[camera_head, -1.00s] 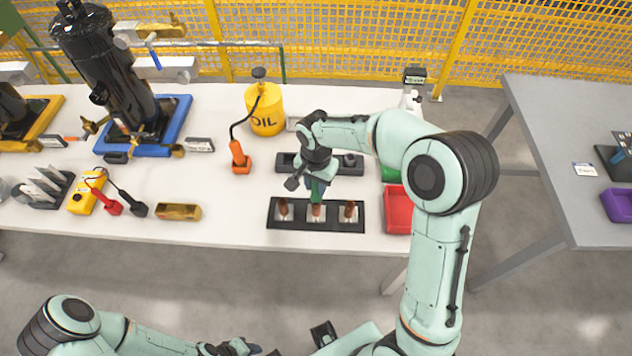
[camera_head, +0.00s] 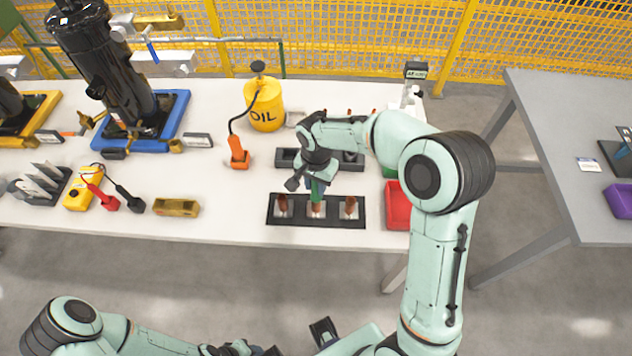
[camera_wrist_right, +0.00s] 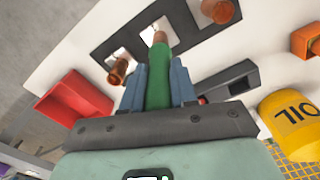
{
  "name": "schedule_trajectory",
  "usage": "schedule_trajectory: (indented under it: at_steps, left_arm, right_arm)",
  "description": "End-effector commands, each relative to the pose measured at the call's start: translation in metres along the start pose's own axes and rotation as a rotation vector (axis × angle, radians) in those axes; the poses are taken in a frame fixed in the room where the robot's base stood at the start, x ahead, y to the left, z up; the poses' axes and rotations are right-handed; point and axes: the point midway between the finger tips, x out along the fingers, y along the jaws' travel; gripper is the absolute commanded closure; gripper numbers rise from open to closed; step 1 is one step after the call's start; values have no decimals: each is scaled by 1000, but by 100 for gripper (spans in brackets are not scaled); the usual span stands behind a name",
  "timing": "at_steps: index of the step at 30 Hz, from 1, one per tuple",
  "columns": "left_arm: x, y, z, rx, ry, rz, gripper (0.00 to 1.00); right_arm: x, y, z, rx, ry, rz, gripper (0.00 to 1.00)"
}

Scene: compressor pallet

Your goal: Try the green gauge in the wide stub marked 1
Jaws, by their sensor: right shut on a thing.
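My right gripper (camera_head: 315,180) is shut on the green gauge (camera_wrist_right: 157,88), with its blue fingers on both sides of the green body. The gauge also shows in the head view (camera_head: 317,192). It points down at the middle copper stub (camera_wrist_right: 159,38) of a black plate (camera_head: 299,219). The gauge's end lies at this stub; I cannot tell if it is inside or only touching. Two other copper stubs, left (camera_head: 283,203) and right (camera_head: 350,204), stand free on white patches. Their number marks are not readable. My left gripper (camera_head: 236,349) is low at the front, away from the table.
A dark rack (camera_head: 287,158) lies behind the plate, partly hidden by my right arm. A red bin (camera_head: 396,208) stands right of the plate. A yellow oil can (camera_head: 265,108) and an orange tool (camera_head: 238,158) are to the left. Bare tabletop lies left of the plate.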

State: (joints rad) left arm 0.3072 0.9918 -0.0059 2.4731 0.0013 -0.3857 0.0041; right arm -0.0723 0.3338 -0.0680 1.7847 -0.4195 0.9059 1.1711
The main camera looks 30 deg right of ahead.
Motion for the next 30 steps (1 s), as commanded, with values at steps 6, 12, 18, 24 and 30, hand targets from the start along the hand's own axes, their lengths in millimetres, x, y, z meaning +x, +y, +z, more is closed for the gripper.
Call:
schedule_trajectory:
  at_steps: [6, 12, 18, 24, 30]
  left_arm:
    - [5, -2, 1, -1, -2, -1, 57]
    - [6, -3, 2, -1, -3, -1, 57]
    - [6, -3, 2, -1, -3, -1, 57]
    - [7, -3, 2, -1, -4, -1, 57]
    - [7, -3, 2, -1, -4, -1, 57]
  right_arm:
    - [6, 0, 0, 0, 0, 0, 100]
    - [8, 0, 0, 0, 0, 0, 100]
    - [8, 0, 0, 0, 0, 0, 100]
    - [9, 0, 0, 0, 1, 0, 100]
    - [9, 0, 0, 0, 0, 1, 100]
